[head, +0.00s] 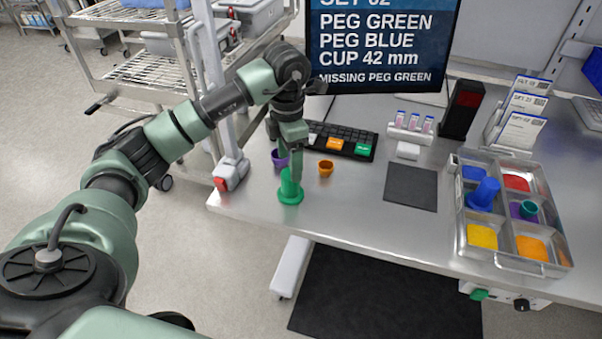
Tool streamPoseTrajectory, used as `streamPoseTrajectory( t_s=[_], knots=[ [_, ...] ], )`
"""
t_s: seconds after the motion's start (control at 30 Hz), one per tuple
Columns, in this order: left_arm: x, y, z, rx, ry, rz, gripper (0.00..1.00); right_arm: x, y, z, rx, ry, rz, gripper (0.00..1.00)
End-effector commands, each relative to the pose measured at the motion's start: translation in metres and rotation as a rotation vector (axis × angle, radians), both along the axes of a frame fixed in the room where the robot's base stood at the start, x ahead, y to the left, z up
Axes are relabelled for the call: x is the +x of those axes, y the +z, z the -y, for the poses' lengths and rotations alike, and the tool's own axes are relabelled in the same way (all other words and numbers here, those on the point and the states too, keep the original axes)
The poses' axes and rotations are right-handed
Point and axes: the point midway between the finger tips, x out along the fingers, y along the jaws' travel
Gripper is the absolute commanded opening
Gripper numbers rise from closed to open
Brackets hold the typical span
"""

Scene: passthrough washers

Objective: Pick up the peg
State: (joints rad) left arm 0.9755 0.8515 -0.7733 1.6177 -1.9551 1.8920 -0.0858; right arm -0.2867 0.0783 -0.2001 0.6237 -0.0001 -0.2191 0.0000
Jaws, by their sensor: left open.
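A green peg (290,190) with a round flange at its foot stands upright on the steel table, near the front left edge. My left gripper (294,172) points down at the peg's top. Its fingers overlap the upper part of the peg in the head view, and it is open. Whether the fingers touch the peg cannot be told. A blue peg (483,194) stands in the divided metal tray (457,235) on the right. My right gripper is not in view.
A purple cup (279,158) stands just behind the green peg, and an orange cup (326,168) is to its right. A keyboard (342,140) lies behind them. A dark mat (411,187) lies mid-table. The screen (380,50) reads "MISSING PEG GREEN".

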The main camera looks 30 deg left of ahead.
Motion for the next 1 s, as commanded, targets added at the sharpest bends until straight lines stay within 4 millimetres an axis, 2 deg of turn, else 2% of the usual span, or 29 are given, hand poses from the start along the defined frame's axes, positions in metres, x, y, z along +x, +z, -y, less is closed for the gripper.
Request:
streamPoseTrajectory(
  t_s=[0.27,0.47,0.6,0.7,0.93,1.0],
  knots=[
    [-0.001,-0.023,0.000,-0.001,-0.001,-0.003,0.67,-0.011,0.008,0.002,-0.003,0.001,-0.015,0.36],
    [-0.003,-0.047,0.002,-0.002,0.000,-0.006,0.67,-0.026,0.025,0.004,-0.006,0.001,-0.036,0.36],
    [-0.003,-0.068,0.002,-0.002,0.000,-0.004,0.67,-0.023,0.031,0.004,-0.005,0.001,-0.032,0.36],
    [-0.002,-0.076,0.002,-0.002,0.000,-0.001,0.67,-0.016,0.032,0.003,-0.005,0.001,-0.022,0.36],
    [-0.002,-0.079,0.001,-0.001,-0.001,0.001,0.67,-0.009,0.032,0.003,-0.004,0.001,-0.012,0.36],
    [-0.002,-0.078,0.001,-0.001,-0.001,0.001,0.47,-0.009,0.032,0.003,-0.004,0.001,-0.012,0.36]
  ],
)
